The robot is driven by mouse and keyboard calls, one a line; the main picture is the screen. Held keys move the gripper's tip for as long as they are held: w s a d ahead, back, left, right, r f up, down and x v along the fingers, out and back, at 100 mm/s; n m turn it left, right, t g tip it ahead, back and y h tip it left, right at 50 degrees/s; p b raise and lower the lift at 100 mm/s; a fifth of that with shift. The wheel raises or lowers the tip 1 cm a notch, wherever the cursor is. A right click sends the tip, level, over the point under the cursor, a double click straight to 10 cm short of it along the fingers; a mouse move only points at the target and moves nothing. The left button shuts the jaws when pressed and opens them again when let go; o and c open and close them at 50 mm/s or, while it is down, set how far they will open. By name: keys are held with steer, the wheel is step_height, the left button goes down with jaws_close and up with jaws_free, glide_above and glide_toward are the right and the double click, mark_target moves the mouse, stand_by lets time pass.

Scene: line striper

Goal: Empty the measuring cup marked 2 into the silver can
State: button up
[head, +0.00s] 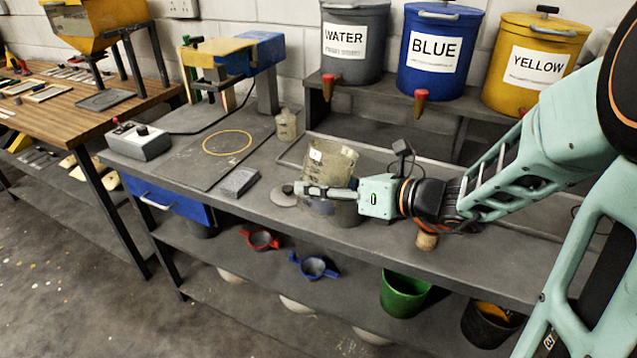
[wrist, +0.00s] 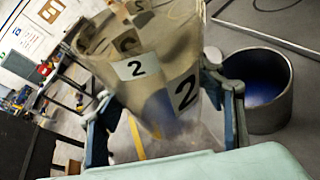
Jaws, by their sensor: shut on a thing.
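The clear measuring cup (head: 332,160) is in my gripper (head: 305,190), raised over the grey bench. In the wrist view the cup (wrist: 150,75) shows its labels marked 2, and the fingers of my gripper (wrist: 165,118) are closed on its two sides. The cup leans; a bluish tint shows low in it, but I cannot tell how much it holds. The silver can (wrist: 284,108) stands open beside the cup in the wrist view, with blue inside. In the head view the can (head: 345,214) is mostly hidden behind my gripper, below the cup.
Water (head: 355,42), blue (head: 440,85) and yellow (head: 525,90) tubs with taps stand on a rear shelf. A grey disc (head: 283,199), a grey block (head: 239,182) and a small bottle (head: 286,124) are left of the gripper. A cork-coloured piece (head: 427,241) lies near the front edge.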

mark_target(324, 179)
steer(key=shift+w+d+n, duration=0.15)
steer(key=shift+d+n, duration=0.05)
steer(key=shift+n, duration=0.3)
steer(key=shift+h, duration=0.3)
steer(key=shift+s+a+r+n+t+h+b, duration=0.15)
steer(key=shift+s+a+r+n+t+b, duration=0.15)
steer(key=shift+s, duration=0.25)
steer(key=shift+s+a+r+n+t+h+b, duration=0.15)
steer(key=shift+s+r+n+b, duration=0.2)
steer(key=shift+s, duration=0.25)
steer(key=shift+s+a+r+n+t+h+b, duration=0.15)
steer(key=shift+s+a+n+b, duration=0.1)
steer(key=shift+s+b, duration=0.25)
steer(key=shift+s+r, duration=0.15)
steer(key=shift+s, duration=0.1)
steer(key=shift+d, duration=0.1)
